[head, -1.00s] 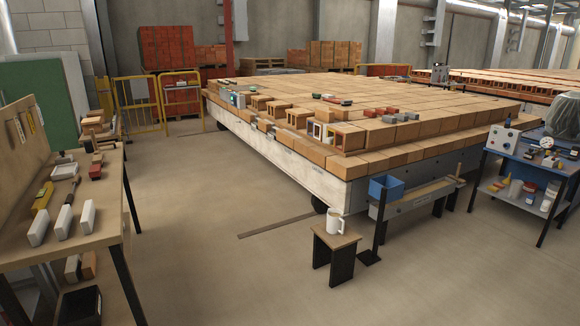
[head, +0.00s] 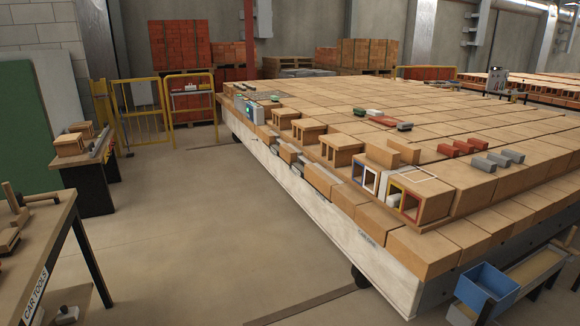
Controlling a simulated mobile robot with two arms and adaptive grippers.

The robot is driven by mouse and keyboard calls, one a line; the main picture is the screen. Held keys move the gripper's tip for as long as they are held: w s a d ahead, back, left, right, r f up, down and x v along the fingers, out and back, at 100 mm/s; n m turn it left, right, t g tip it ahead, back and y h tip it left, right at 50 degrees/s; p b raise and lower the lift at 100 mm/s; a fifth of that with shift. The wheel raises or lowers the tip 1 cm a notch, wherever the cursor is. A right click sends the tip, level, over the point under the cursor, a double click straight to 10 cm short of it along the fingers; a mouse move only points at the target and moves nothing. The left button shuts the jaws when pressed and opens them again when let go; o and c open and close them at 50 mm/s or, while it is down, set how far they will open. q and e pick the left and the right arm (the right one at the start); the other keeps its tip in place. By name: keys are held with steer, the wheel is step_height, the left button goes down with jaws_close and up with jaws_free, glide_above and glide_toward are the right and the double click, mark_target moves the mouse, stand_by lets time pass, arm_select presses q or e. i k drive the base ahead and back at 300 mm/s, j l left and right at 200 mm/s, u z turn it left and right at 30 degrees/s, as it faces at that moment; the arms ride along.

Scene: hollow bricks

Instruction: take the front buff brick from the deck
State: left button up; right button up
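The deck (head: 470,122) is a large low platform topped with rows of buff bricks, its near corner at the lower right. Along its left edge stand three hollow buff bricks with openings facing the aisle: a far one (head: 286,117), a middle one (head: 308,131) and the nearest, front one (head: 342,149). The front one stands upright, apart from the middle one. Nearer the corner, more hollow openings carry blue, white, red and yellow frames (head: 410,200). Neither of my grippers is in view.
A wooden table (head: 45,240) stands at the lower left, with a dark bench (head: 92,180) behind it. Yellow barriers (head: 140,108) stand at the back. A blue bin (head: 487,284) is by the deck's near corner. The floor aisle (head: 190,220) left of the deck is clear.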

mark_target(388, 158)
steer(key=i+l+u, duration=0.1)
steer(key=i+u, duration=0.25)
steer(key=i, duration=1.1)
steer(key=i+z, duration=0.4)
steer(key=i+j+z, duration=0.2)
steer(key=i+z, duration=0.25)
